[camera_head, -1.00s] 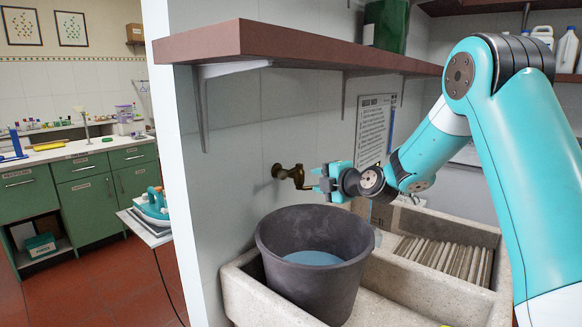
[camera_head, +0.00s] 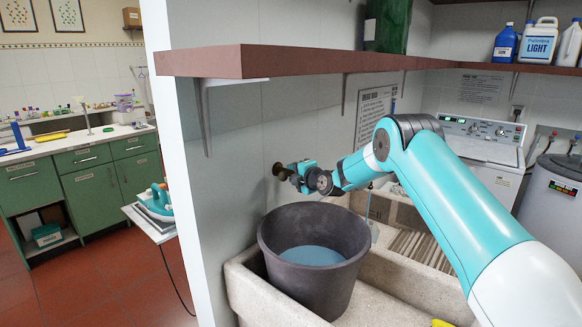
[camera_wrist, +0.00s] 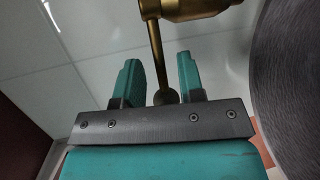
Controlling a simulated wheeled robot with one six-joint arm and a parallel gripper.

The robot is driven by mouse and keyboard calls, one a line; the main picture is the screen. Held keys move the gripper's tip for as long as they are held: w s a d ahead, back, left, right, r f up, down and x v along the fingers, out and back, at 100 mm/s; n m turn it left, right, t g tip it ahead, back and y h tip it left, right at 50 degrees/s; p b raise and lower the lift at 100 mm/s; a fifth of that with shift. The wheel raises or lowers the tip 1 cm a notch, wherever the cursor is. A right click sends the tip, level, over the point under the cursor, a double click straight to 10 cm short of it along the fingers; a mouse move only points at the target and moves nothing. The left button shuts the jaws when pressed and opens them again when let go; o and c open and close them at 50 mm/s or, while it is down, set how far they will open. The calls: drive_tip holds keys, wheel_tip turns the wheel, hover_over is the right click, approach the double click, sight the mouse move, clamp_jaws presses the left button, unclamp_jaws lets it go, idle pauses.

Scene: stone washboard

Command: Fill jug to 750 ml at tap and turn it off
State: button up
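The brass tap (camera_head: 280,171) sticks out of the wall above the sink, partly hidden behind my gripper (camera_head: 292,173). In the wrist view the tap body (camera_wrist: 188,8) is at the top, and its thin lever (camera_wrist: 155,50) with a ball end hangs between the fingers of my gripper (camera_wrist: 162,70). The fingers are apart, one on each side of the lever, with gaps showing. A grey bucket (camera_head: 314,262) with bluish water stands in the stone sink. I cannot make out the jug clearly; a small translucent bluish shape (camera_head: 374,232) shows behind the bucket's right rim.
The stone sink (camera_head: 385,300) has a ribbed washboard (camera_head: 425,250) at the right. A reddish shelf (camera_head: 310,60) hangs above my arm. An iron (camera_head: 156,203) on a board stands left of the wall. A washing machine (camera_head: 490,150) stands at the back right.

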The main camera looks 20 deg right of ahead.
drive_tip(key=shift+x, duration=1.15)
